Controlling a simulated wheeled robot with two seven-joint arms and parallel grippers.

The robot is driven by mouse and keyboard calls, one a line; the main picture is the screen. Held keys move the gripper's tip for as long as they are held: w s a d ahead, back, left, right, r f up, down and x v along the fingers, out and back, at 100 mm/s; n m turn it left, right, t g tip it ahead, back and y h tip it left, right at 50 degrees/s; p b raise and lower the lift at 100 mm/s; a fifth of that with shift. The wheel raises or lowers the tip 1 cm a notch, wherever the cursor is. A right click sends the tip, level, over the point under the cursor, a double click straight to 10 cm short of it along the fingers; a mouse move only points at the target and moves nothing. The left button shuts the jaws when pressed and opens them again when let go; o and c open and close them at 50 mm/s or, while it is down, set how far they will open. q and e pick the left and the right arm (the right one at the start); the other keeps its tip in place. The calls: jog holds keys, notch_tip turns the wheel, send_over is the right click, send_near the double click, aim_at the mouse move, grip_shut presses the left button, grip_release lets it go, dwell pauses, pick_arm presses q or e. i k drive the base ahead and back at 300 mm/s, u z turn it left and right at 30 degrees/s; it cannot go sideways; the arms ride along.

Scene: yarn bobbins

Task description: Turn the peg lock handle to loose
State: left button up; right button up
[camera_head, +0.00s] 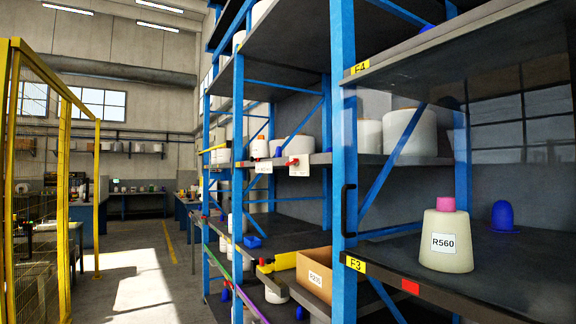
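Neither of my grippers shows in the head view. No part that I can name for certain as the peg lock handle is visible. A blue dome-shaped peg (503,214) stands on the dark shelf at the right. Left of it, a cream cone bobbin (446,241) with a pink top and an "R560" label stands upright on the same shelf. A small red part (410,287) sits on that shelf's front edge. Small red parts (294,161) also show by white tags on a farther shelf; they are too small to tell their position.
Blue rack posts (343,120) and a black door-type handle (347,210) stand in the middle. A labelled cardboard box (314,275) and a yellow part (281,262) are on a lower shelf. A yellow mesh fence (65,170) is at the left. The floor (135,265) between is clear.

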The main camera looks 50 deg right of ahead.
aim_at(293, 161)
jog(key=z, duration=0.7)
jog(key=i, duration=1.05)
jog(key=z, duration=1.05)
